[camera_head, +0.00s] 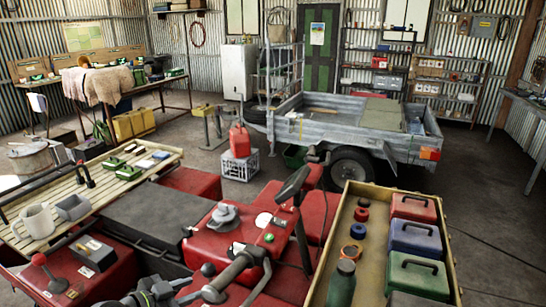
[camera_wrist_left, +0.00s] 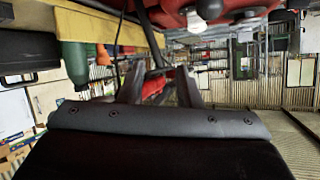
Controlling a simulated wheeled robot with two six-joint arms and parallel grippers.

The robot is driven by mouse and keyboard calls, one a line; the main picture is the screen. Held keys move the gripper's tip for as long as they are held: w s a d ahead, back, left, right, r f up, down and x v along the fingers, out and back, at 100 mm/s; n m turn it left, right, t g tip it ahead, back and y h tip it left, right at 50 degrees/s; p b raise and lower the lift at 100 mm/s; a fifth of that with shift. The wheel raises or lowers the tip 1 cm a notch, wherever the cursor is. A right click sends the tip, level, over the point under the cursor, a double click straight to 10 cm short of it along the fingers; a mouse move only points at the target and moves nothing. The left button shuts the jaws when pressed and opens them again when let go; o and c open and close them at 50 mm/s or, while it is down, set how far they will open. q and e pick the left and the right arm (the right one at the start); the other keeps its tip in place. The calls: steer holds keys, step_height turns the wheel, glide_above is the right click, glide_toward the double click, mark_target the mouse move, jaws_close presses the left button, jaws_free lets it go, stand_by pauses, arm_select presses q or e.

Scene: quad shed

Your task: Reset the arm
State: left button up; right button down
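My left gripper (camera_head: 153,294) shows as dark parts at the bottom edge of the head view, low beside the red quad bike (camera_head: 225,240) and its handlebar (camera_head: 238,266). In the left wrist view its two dark fingers (camera_wrist_left: 160,78) stand apart with nothing seen between them. That view looks turned over, with red bodywork (camera_wrist_left: 225,8) along its top. My right gripper is in neither view.
A wooden tray (camera_head: 343,203) at right holds toolboxes, rings and a green bottle (camera_head: 342,284). A trailer (camera_head: 335,125) stands behind. Clear floor lies at far right.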

arm_select(q)
steer(key=s+a+r+n+t+y, duration=0.2)
steer(key=a+r+n+t+y, duration=0.1)
steer(key=r+t, duration=0.3)
steer(key=s+a+r+n+t+y, duration=0.3)
steer(key=a+r+n+t, duration=0.1)
steer(key=r+t, duration=0.25)
steer(key=s+a+f+n+g+y, duration=0.7)
steer(key=s+a+n+g+y, duration=0.1)
steer(key=a+y, duration=0.25)
steer(key=s+d+f+m+g+h, duration=0.25)
steer(key=s+d+f+g, duration=0.2)
steer(key=s+f, duration=0.35)
steer(key=s+d+f+m+g+h, duration=0.2)
steer(key=s+d+f+g+h, duration=0.3)
steer(key=s, duration=0.6)
step_height(320, 180, down, 30)
steer(key=a+f+g+b, duration=0.1)
steer(key=a+g+b, duration=0.2)
steer(key=b, duration=0.2)
steer(key=s+d+f+b, duration=0.1)
steer(key=s+f+b, duration=0.3)
steer(key=s+f, duration=1.1)
step_height(320, 180, down, 4)
steer(key=shift+d+g+b, duration=0.3)
steer(key=shift+g+b, duration=0.05)
steer(key=shift+g, duration=0.05)
